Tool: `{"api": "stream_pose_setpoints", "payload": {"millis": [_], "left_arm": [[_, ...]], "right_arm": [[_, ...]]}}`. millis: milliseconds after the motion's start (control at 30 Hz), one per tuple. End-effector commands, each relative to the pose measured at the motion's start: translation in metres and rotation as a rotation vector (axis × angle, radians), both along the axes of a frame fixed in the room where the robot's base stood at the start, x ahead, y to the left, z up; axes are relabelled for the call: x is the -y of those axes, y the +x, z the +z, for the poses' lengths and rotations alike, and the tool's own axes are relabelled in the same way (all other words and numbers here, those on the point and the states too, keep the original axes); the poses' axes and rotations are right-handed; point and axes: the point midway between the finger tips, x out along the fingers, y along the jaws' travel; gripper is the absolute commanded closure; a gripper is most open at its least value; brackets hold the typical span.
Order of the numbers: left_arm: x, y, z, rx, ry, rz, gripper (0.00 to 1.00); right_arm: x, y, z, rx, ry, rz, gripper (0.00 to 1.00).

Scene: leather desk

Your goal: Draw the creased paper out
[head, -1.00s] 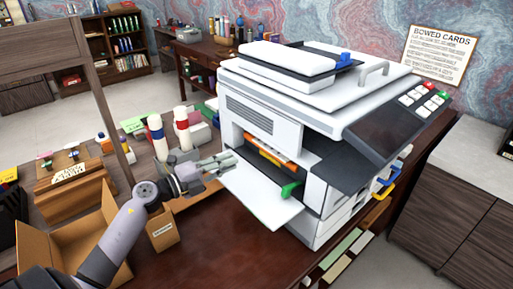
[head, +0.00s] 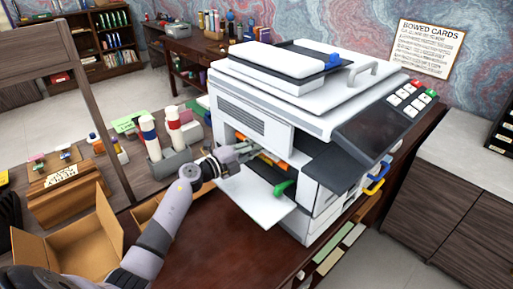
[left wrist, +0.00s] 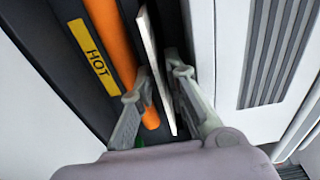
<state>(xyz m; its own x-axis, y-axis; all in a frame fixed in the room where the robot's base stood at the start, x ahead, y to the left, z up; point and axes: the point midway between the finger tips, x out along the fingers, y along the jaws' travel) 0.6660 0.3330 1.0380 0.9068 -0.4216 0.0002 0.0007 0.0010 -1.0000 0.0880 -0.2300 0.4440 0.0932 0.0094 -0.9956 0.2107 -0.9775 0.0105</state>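The white copier (head: 255,100) stands on the dark desk with its side door (head: 250,196) folded down. My left gripper (head: 258,148) reaches into the opening, near the orange roller. In the left wrist view a thin pale sheet, the paper (left wrist: 152,50), stands edge-on beside the orange roller (left wrist: 112,45). The fingers of my left gripper (left wrist: 160,84) lie on either side of the paper, with a gap between them. I cannot tell whether either finger touches it. The paper's creases and its inner end are not visible. My right gripper is not in view.
A yellow HOT label (left wrist: 93,50) lies beside the roller. A green lever (head: 284,187) sticks out below the opening. The grey vented panel (left wrist: 280,50) is close to the right finger. An open cardboard box (head: 70,245) and bottles (head: 172,128) stand left of the copier.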

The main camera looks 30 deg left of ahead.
Motion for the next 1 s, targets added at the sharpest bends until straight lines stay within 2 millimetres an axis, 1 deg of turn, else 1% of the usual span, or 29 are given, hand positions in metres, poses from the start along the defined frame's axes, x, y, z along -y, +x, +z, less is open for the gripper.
{"api": "stream_pose_setpoints", "payload": {"millis": [133, 333, 767, 1000], "left_arm": [[0.0, 0.0, 0.0, 0.0, -0.001, 0.0, 0.87], [0.0, 0.0, 0.0, 0.0, -0.001, 0.0, 1.0], [-0.001, -0.001, 0.0, -0.001, 0.0, 0.0, 1.0], [-0.006, -0.018, -0.001, -0.003, -0.001, 0.0, 1.0]], "right_arm": [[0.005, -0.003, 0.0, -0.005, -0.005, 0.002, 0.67], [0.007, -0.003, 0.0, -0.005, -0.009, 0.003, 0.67], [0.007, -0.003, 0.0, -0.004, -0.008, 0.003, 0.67], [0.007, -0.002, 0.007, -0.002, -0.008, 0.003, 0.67]]}}
